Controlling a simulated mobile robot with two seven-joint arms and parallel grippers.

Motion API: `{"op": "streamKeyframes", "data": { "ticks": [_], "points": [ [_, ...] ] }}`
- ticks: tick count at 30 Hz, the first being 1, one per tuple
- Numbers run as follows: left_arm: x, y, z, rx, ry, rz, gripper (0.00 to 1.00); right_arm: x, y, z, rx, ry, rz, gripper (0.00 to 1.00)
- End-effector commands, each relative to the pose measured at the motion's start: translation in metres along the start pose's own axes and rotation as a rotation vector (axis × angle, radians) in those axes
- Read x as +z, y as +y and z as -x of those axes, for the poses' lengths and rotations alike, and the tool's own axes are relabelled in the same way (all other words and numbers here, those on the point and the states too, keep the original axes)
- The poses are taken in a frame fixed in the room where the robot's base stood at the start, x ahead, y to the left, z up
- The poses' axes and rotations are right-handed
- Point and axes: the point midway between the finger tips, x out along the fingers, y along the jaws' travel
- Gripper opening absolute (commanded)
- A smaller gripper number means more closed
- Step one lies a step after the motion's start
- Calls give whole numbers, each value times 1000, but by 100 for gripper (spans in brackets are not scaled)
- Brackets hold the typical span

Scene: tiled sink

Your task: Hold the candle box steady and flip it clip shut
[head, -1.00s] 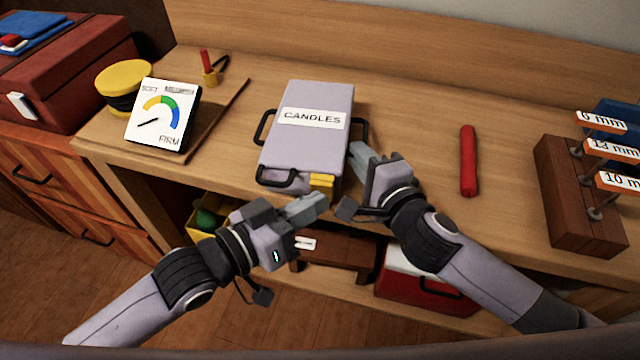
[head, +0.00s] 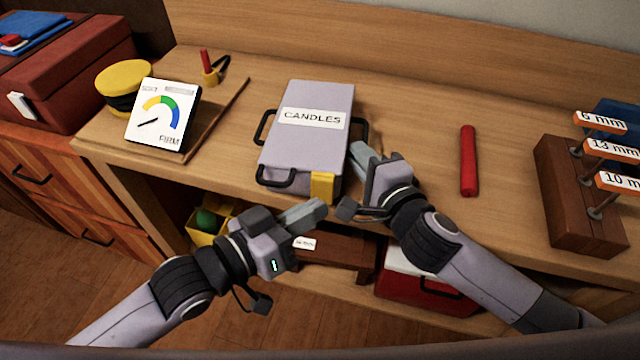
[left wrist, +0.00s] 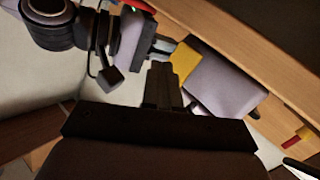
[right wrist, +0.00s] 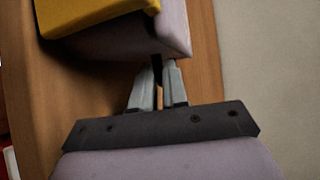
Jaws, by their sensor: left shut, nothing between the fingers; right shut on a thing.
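The lavender candle box (head: 305,148), labelled CANDLES, lies on the bench. The clip also shows in the left wrist view (left wrist: 184,62) and the right wrist view (right wrist: 95,14). My right gripper (head: 360,153) is shut on the black right side handle (head: 363,133); in the right wrist view (right wrist: 158,85) the dark bar enters between its fingers. My left gripper (head: 318,208) is shut and empty, just in front of and below the clip, seemingly apart from it.
A red candle (head: 468,162) lies to the right, near a wooden block with size labels (head: 575,195). Below are a yellow bin (head: 200,238) and a red box (head: 425,285).

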Motion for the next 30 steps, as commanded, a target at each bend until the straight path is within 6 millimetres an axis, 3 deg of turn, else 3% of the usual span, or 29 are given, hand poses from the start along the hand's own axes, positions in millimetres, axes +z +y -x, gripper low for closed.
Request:
{"op": "streamKeyframes", "data": {
  "ticks": [11, 24, 30],
  "points": [
    [2, 2, 3, 0, 0, -1, 0, 0, 2, 0, 5, -1, -5, 0],
    [24, 23, 32, -1, -1, 0, 0, 1, 2, 0, 5, -1, -5, 0],
    [26, 26, 36, 0, 1, -2, 0, 1, 2, 0, 5, -1, -5, 0]
  ]
}}
